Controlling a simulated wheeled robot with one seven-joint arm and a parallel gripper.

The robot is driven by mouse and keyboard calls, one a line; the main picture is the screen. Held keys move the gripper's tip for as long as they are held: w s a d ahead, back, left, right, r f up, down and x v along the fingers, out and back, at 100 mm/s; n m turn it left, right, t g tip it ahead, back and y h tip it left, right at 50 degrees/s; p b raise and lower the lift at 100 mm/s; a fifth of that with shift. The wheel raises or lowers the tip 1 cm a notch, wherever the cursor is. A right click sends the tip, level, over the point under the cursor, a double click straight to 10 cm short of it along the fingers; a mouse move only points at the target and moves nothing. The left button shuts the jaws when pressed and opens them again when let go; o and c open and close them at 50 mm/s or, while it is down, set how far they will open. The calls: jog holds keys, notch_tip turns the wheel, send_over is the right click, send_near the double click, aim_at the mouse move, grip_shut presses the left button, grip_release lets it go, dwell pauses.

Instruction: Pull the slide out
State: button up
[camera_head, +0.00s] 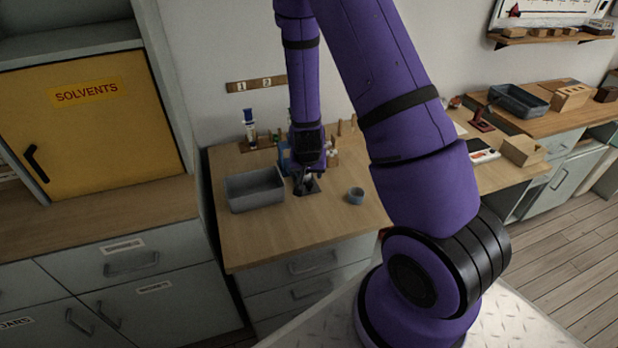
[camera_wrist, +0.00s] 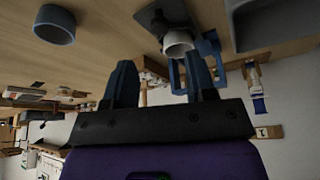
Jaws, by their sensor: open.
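My gripper (camera_wrist: 162,72) is open, with its two blue-grey fingers apart. In the head view my gripper (camera_head: 306,178) hangs low over the workbench, right of a grey bin. Just beyond the fingertips in the wrist view is a dark plate (camera_wrist: 150,18) with a pale round tube-like part (camera_wrist: 178,42) and a blue frame (camera_wrist: 207,45) beside it. In the head view the dark plate (camera_head: 311,188) lies under my gripper, and something blue (camera_head: 285,158) shows behind it. I cannot tell which part is the slide; my wrist and fingers hide much of this spot.
The grey bin (camera_head: 232,194) stands left of my gripper and a small grey cup (camera_head: 355,196) stands right. A rack with bottles (camera_head: 250,130) is at the back wall. The front of the wooden benchtop (camera_head: 290,232) is clear.

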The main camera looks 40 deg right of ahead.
jog(key=shift+v, duration=1.7)
jog(key=s+a+r+n+t+y, duration=0.15)
jog(key=a+r, duration=0.25)
jog(key=r, duration=0.7)
jog(key=s+a+r+n+y, duration=0.2)
jog(key=s+a+r, duration=0.15)
jog(key=r, duration=0.75)
jog(key=s+a+r+n, duration=0.1)
jog(key=s+r+n, duration=0.1)
jog(key=s+r, duration=0.5)
jog(key=s+a+r+n, duration=0.1)
jog(key=s+r+n, duration=0.1)
jog(key=s+r, duration=0.4)
jog(key=s, duration=0.5)
jog(key=shift+s+r+h, duration=0.35)
jog(key=shift+s+r, duration=0.05)
